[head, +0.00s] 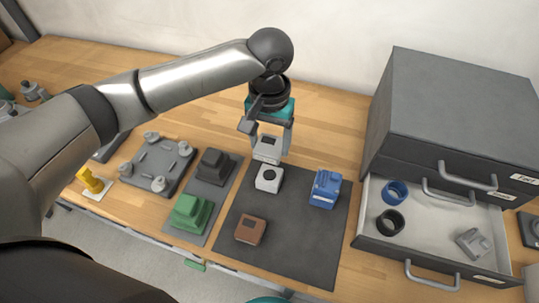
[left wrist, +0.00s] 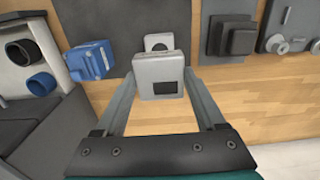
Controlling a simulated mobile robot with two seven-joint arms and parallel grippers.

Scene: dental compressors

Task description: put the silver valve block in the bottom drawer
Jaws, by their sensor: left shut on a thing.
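My left gripper (head: 268,150) is shut on a silver block (head: 267,147) with a dark rectangular window. The same silver block shows between the fingers in the left wrist view (left wrist: 158,76). It is held above the dark mat (head: 305,240). The lowest visible drawer (head: 430,262) of the grey cabinet is pulled open at the right. Inside lie a blue ring (head: 395,192), a black ring (head: 390,222) and a grey bracket-like part (head: 472,243). My right gripper is out of view.
A blue block (head: 326,188) and a brown block (head: 250,229) stand on the mat. Left are a green part (head: 190,212), a dark block (head: 214,166), a grey plate (head: 157,168) with knobs and a yellow part (head: 90,180). The grey cabinet (head: 460,100) stands right; the drawer has bare floor between its contents.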

